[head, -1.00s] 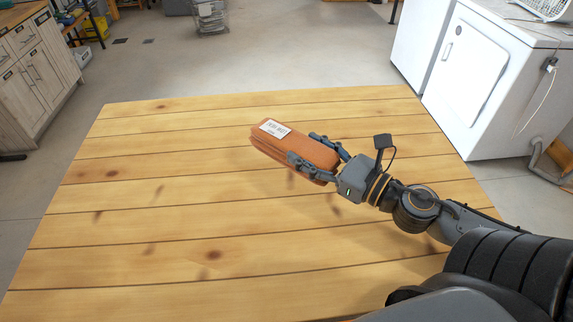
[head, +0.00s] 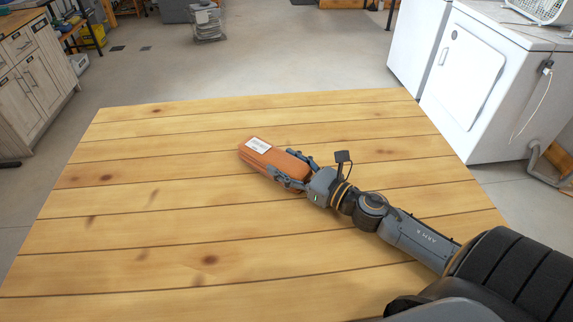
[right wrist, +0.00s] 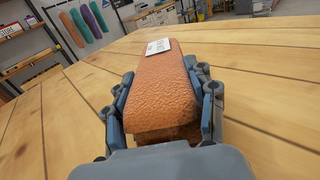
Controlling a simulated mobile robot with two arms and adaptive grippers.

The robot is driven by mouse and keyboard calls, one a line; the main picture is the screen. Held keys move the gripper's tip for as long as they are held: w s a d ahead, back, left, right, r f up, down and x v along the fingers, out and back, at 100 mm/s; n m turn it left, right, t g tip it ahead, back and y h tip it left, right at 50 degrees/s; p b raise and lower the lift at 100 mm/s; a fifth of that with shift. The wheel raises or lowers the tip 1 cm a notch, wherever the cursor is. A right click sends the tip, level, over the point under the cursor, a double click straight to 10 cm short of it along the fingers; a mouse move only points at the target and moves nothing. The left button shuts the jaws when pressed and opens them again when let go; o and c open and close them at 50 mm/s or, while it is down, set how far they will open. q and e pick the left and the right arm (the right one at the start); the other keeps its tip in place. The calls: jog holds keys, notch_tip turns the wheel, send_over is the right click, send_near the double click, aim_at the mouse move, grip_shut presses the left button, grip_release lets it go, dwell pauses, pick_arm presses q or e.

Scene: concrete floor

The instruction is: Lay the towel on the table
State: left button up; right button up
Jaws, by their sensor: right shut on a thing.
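The towel (head: 276,155) is an orange-brown folded bundle with a white label on its far end. It is low at the tabletop, in the middle of the wooden table (head: 150,230); whether its underside touches the boards I cannot tell. My right gripper (head: 291,169) is shut on the towel's near end, with one finger on each side. In the right wrist view the towel (right wrist: 165,85) stretches away between both fingers, its folded layers showing at the near edge. My left gripper is not in view.
The tabletop around the towel is bare. A white dryer (head: 475,70) stands beyond the table at right. Wooden cabinets (head: 35,75) stand at left.

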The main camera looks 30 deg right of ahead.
jog(key=shift+r, duration=0.1)
jog(key=shift+f, duration=0.2)
jog(key=o, duration=1.3)
jog(key=shift+c, duration=0.2)
jog(key=shift+r, duration=0.1)
jog(key=shift+r, duration=0.2)
jog(key=b+v, duration=0.1)
jog(key=v, duration=0.4)
jog(key=b+v, duration=0.2)
jog(key=v, duration=0.4)
jog(key=shift+f, duration=0.2)
jog(key=shift+s+d, duration=0.15)
jog(key=shift+s, duration=0.4)
